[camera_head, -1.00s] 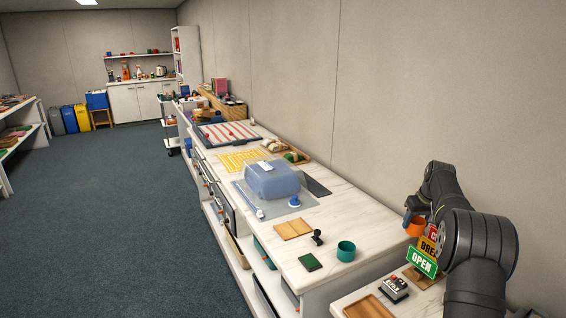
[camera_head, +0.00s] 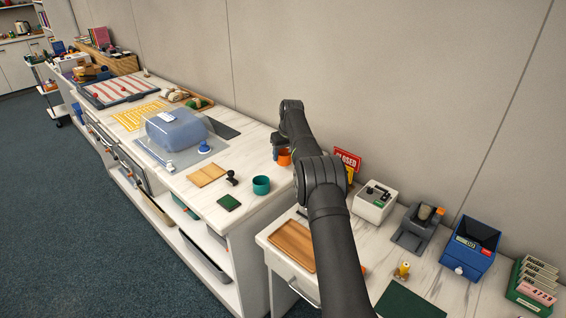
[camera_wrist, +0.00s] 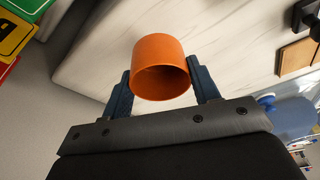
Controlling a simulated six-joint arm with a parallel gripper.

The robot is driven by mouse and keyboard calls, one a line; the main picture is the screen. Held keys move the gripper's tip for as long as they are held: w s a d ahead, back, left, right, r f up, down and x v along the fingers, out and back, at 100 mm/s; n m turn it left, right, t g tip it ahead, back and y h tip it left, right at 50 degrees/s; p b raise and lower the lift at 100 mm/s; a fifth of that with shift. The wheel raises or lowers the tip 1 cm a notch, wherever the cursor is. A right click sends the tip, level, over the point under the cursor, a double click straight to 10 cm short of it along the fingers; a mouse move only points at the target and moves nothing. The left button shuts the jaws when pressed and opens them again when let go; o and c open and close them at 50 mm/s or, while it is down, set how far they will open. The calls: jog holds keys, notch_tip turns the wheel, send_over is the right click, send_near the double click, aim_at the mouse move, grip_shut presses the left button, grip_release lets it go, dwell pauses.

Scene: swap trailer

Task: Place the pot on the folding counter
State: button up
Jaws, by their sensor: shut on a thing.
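My gripper (camera_head: 281,146) is shut on an orange pot (camera_head: 284,158). In the wrist view the gripper (camera_wrist: 160,85) has one dark blue finger on each side of the orange pot (camera_wrist: 160,66), whose open mouth shows. In the head view the pot is near the wall-side right end of the long white marble-topped counter (camera_head: 240,148); my arm hides part of that area. I cannot tell the pot's height above the counter. A second, lower marble top (camera_head: 345,232) adjoins on the right. I cannot tell which surface is the folding counter.
A teal cup (camera_head: 261,185), a dark green pad (camera_head: 229,202), a black stamp-like item (camera_head: 232,178) and a wooden board (camera_head: 206,175) lie near the pot. A red sign (camera_head: 347,158) and a white box (camera_head: 375,200) stand right of my arm. Bare marble lies behind the teal cup.

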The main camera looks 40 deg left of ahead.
aim_at(283, 162)
jog(key=shift+s+d+x, duration=0.1)
jog(key=shift+d+x, duration=0.1)
jog(key=shift+x, duration=0.85)
jog(key=shift+s+d+x, duration=0.1)
jog(key=shift+d+x, duration=0.1)
jog(key=shift+x, duration=0.8)
jog(key=shift+f, duration=0.25)
jog(key=o, duration=1)
jog(key=v, duration=1.2)
jog(key=shift+r, duration=0.15)
